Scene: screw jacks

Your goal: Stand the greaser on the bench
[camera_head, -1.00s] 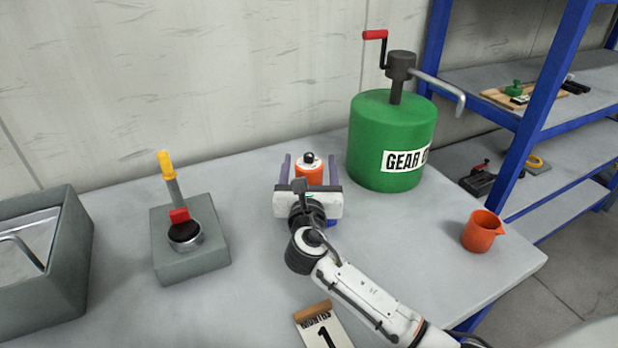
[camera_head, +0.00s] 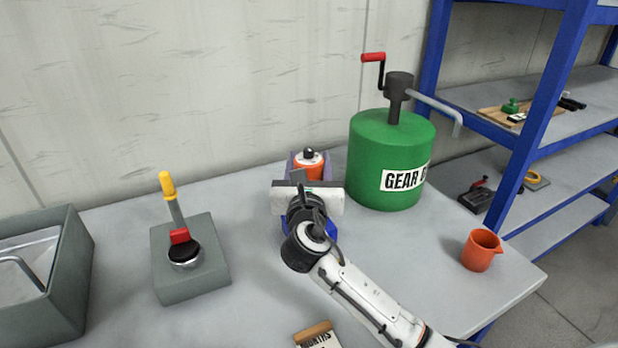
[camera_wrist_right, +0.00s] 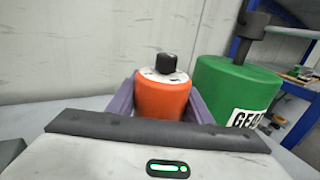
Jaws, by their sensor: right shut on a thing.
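The orange canister (camera_head: 307,166) with a white top and black knob, which I take to be the greaser, looks upright in front of the wall, left of the green drum. My right gripper (camera_head: 308,168) is shut on it, with purple fingers on either side. The orange canister (camera_wrist_right: 163,97) also shows between the fingers of my right gripper (camera_wrist_right: 163,100) in the right wrist view. Its lower part is hidden behind my gripper body, so I cannot tell whether it touches the bench (camera_head: 400,255). My left gripper is not in view.
The green gear oil drum (camera_head: 390,160) with a crank stands close on the right. A grey block (camera_head: 190,278) with a yellow-handled tool is at left, beside a grey bin (camera_head: 75,270). An orange jug (camera_head: 480,250) is near the right edge. Bench is clear at front right.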

